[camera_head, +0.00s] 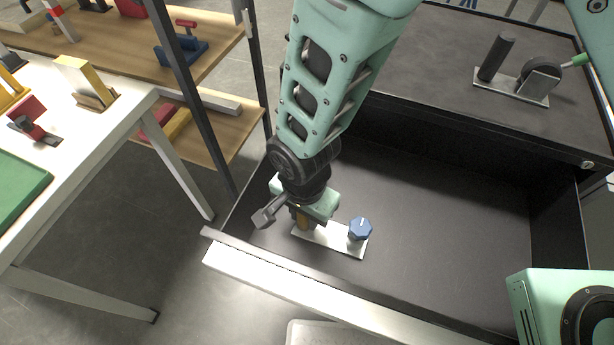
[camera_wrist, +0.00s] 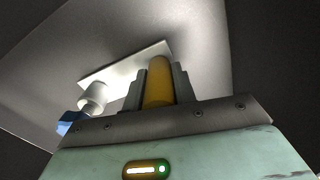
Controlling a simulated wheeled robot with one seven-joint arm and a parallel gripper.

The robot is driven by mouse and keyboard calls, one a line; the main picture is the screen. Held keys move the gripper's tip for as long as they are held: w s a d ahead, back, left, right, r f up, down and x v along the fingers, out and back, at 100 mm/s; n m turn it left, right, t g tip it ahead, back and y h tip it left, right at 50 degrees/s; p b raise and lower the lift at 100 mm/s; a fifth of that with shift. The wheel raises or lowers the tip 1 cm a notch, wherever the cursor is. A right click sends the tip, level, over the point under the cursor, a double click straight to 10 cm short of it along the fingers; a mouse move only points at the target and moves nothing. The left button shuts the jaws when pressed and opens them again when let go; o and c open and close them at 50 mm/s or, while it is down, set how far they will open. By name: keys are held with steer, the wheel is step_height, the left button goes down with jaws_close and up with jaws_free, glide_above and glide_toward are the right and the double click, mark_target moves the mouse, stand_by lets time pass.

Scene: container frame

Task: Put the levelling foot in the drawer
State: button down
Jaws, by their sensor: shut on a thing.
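The levelling foot (camera_head: 333,238) is a white flat plate with an orange post at one end and a blue faceted knob at the other. It is inside the open dark drawer (camera_head: 450,215), near the front left. My gripper (camera_head: 303,217) reaches down into the drawer and is shut on the orange post. In the wrist view, the fingers (camera_wrist: 158,88) close on both sides of the post, and the white plate of the levelling foot (camera_wrist: 125,64) lies beyond them. The plate is at or very near the drawer floor; I cannot tell if it touches.
The cabinet top (camera_head: 440,70) behind the drawer holds a plate with a dark post and dark wheel (camera_head: 541,76). A white table (camera_head: 90,135) stands left, with a wooden shelf rack (camera_head: 120,40) behind it. Free drawer floor lies to the right of the levelling foot.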

steer(key=shift+f, duration=0.1)
steer(key=c, duration=1.1)
jaws_free()
steer(key=shift+c, duration=0.2)
step_height(320, 180, up, 12)
steer(key=shift+d+r, duration=0.1)
steer(key=shift+r, duration=0.1)
steer(key=s+d+r+n, duration=0.2)
steer(key=d+r+n, duration=0.3)
steer(key=d, duration=0.3)
steer(key=s+d+r+n, duration=0.3)
steer(key=d+r+n, duration=0.2)
steer(key=d+n, duration=0.3)
steer(key=shift+d+y, duration=0.3)
steer(key=shift+d, duration=0.3)
